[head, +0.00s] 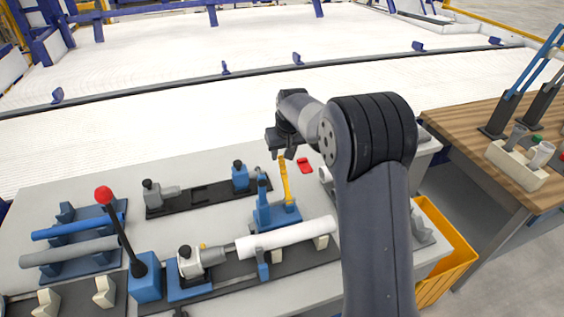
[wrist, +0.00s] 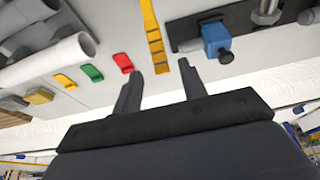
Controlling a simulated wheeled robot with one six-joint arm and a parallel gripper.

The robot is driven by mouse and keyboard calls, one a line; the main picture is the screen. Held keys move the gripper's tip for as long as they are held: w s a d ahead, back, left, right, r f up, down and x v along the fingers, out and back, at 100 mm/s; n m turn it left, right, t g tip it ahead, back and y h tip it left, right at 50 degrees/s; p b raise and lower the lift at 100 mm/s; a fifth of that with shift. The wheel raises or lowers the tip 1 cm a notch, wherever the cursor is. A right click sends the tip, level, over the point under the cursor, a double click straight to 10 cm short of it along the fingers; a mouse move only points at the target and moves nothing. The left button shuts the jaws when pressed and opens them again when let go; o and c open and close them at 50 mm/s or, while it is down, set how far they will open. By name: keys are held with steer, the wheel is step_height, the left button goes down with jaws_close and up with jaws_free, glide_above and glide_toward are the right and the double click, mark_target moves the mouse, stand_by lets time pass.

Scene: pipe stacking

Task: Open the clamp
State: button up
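The clamp has a blue body (head: 275,215) and a raised yellow handle (head: 284,180) in the head view. It stands at the back side of a white pipe (head: 300,235) lying on a dark fixture. My gripper (head: 287,152) is above the handle's upper end, partly hidden by my own arm. In the wrist view my gripper (wrist: 160,82) is open, with two dark fingers apart. The yellow handle (wrist: 153,38) reaches down toward the gap between them. I cannot tell whether either finger touches it. The clamp's jaw is not clear.
A lever with a red knob (head: 104,195) stands at left beside blue and grey pipes. A red piece (wrist: 123,62) and a green piece (wrist: 92,72) lie nearby. A yellow crate (head: 445,255) and a wooden table (head: 500,150) are at right.

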mark_target(282, 160)
steer(key=v, duration=0.4)
steer(key=p+x, duration=0.1)
steer(key=x, duration=1)
steer(key=shift+p, duration=0.4)
steer(key=shift+s+r, duration=0.1)
steer(key=shift+r, duration=0.05)
